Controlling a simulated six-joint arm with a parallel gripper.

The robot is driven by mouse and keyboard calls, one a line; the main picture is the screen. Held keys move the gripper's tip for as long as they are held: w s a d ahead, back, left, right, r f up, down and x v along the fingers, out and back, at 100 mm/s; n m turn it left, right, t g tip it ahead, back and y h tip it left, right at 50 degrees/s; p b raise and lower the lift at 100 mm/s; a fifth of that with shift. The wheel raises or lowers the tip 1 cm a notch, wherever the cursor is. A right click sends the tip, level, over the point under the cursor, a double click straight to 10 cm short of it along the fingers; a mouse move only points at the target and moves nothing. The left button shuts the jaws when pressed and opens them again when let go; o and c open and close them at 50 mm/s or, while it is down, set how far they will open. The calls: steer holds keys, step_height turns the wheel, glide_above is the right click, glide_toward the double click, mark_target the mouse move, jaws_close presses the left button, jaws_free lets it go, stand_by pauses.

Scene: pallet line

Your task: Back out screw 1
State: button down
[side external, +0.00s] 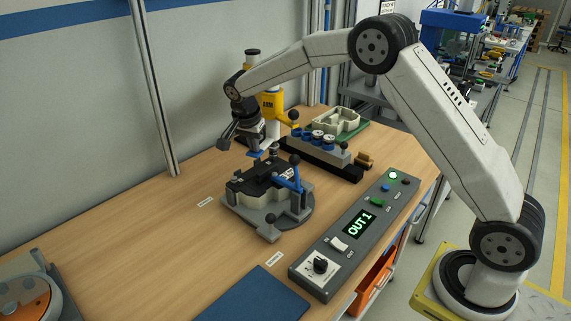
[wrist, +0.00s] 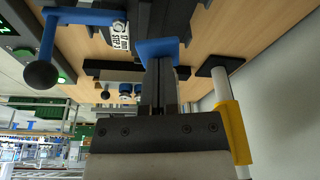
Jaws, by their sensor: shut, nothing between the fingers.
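My gripper (side external: 262,150) is shut and empty, just above the far side of the fixture (side external: 263,227). In the wrist view its two dark fingers (wrist: 159,84) lie close together, ending by a blue piece (wrist: 163,47). The fixture holds a dark block (side external: 254,180) on a pale part, with a blue clamp lever (side external: 286,181) beside it. No screw can be made out clearly on the block. A yellow tool (side external: 270,104) stands on a column behind the gripper.
A rack with blue and white round pieces (side external: 318,141) stands behind the fixture. A green tray (side external: 341,122) with a pale part lies beyond it. A blue mat (side external: 253,299) lies at the front; another fixture (side external: 32,287) is front left. The left tabletop is clear.

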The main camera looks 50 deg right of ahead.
steer(key=shift+s, duration=0.1)
stand_by(0.5)
steer(key=shift+f, duration=0.4)
steer(key=shift+r, duration=0.3)
stand_by(1.2)
steer(key=d+v, duration=0.2)
steer(key=v, duration=0.7)
steer(key=shift+w+r, duration=0.3)
steer(key=shift+w, duration=0.1)
stand_by(0.7)
stand_by(0.3)
steer(key=s+a+f+n+y, duration=0.1)
steer(key=s+f+n, duration=0.3)
steer(key=s, duration=0.5)
steer(key=s+a+f+n+t, duration=0.1)
steer(key=s+f+n, duration=0.2)
steer(key=s, duration=0.7)
steer(key=s+a+f+n+y, duration=0.1)
steer(key=s+a+f+n, duration=0.1)
steer(key=s+f+n, duration=0.2)
steer(key=s+n, duration=0.3)
steer(key=s, duration=0.2)
steer(key=shift+s+f+n+t+y, duration=0.2)
steer(key=shift+f+n+t+y, duration=0.1)
steer(key=shift+t, duration=0.1)
steer(key=shift+a, duration=0.1)
